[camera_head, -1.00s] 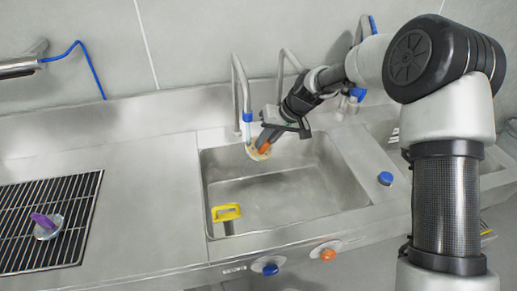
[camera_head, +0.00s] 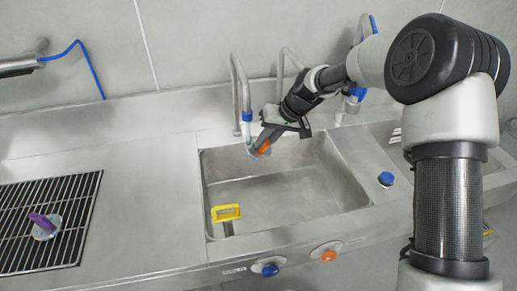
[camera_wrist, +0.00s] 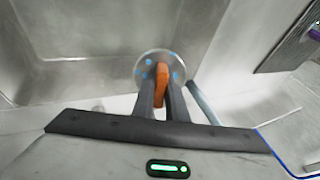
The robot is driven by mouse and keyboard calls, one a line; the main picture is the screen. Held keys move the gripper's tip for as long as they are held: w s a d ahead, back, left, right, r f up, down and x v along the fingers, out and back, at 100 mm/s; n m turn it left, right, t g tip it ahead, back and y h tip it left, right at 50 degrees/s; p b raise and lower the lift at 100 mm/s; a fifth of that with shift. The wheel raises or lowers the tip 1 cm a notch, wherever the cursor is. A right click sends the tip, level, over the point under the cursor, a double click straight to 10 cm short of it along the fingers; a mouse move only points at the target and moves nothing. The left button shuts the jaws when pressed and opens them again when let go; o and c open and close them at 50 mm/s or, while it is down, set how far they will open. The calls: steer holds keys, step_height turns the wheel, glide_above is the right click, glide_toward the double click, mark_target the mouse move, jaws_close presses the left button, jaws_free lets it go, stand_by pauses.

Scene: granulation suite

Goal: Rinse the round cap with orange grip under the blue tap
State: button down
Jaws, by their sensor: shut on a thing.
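The round cap (camera_head: 252,152) is a grey disc with an orange grip (camera_head: 264,147). My gripper (camera_head: 268,138) is shut on the orange grip and holds the cap over the back left of the sink. The blue tap (camera_head: 247,116) is a curved metal spout with a blue collar, and the cap is just below its outlet. In the wrist view the cap (camera_wrist: 149,57) carries several blue spots, and my gripper (camera_wrist: 161,85) has its fingers on either side of the orange grip (camera_wrist: 161,76). I cannot make out a water stream.
The sink (camera_head: 290,193) holds a yellow-handled item (camera_head: 226,212) at its left. A blue knob (camera_head: 270,269) and an orange knob (camera_head: 329,255) sit on the front panel. A purple-gripped cap (camera_head: 45,224) lies on the black rack (camera_head: 75,195). Another spout (camera_head: 281,75) stands behind my gripper.

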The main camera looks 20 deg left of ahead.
steer(key=shift+w+d, duration=0.1)
steer(key=s+d+b, duration=0.1)
steer(key=d+b, duration=0.1)
steer(key=d, duration=0.5)
steer(key=shift+s+d, duration=0.15)
steer(key=shift+d, duration=0.25)
stand_by(1.1)
steer(key=d+r+p, duration=0.1)
steer(key=d+r, duration=0.3)
steer(key=d, duration=0.1)
steer(key=shift+s, duration=0.35)
stand_by(0.3)
stand_by(0.4)
